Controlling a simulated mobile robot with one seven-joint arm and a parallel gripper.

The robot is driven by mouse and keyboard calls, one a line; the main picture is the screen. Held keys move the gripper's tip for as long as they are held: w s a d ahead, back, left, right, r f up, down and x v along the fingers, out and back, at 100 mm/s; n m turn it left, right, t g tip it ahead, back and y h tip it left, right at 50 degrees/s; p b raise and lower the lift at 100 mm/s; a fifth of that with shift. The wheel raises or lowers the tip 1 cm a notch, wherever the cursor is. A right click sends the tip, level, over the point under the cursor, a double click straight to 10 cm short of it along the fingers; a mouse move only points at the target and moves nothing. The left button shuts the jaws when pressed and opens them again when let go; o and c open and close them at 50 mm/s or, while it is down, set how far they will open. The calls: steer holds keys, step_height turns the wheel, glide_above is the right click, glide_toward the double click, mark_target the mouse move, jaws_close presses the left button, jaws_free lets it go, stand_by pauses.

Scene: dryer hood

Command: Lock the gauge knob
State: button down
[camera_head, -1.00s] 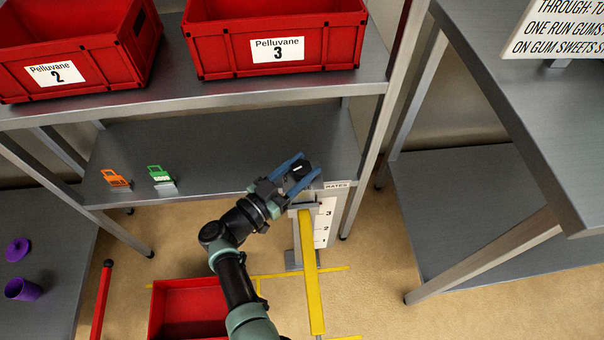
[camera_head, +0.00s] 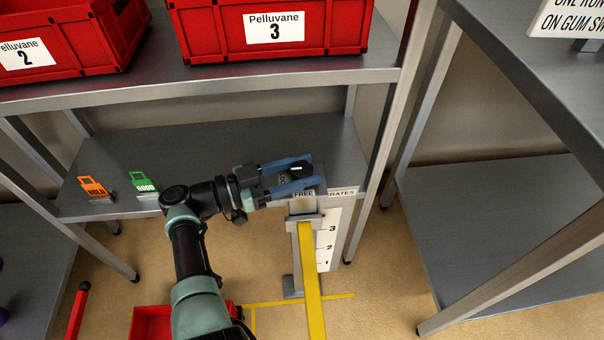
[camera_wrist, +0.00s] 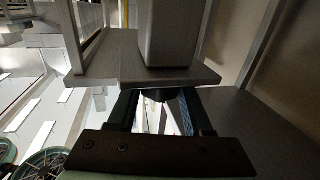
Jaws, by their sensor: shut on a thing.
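The gauge is a grey post with a white scale plate (camera_head: 325,240) marked 1, 2, 3 and a long yellow bar (camera_head: 311,275). On its top is a black knob (camera_head: 301,171) with a pale mark. A "FREE" label (camera_head: 303,195) shows on the near side of the top; lettering to the left of the knob is partly covered. My gripper (camera_head: 303,174) reaches in from the left, its blue fingers on either side of the knob, shut on it. In the wrist view the dark knob (camera_wrist: 160,95) is between the fingers, largely in shadow.
Red Pelluvane crates (camera_head: 272,30) stand on the shelf above. Orange "HOLD" (camera_head: 93,187) and green "GOOD" (camera_head: 143,182) tags stand at the lower shelf's front edge. A shelf leg rises just right of the gauge. A red bin (camera_head: 150,322) is on the floor.

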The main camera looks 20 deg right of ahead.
steer(key=shift+a+r, duration=0.1)
steer(key=shift+a, duration=0.1)
steer(key=shift+c, duration=1.6)
jaws_free()
steer(key=a+b, duration=0.2)
steer(key=a, duration=0.4)
steer(key=a+b, duration=0.2)
steer(key=a, duration=0.5)
steer(key=shift+w+b, duration=0.2)
steer(key=shift+b, duration=0.2)
steer(key=shift+d, duration=0.1)
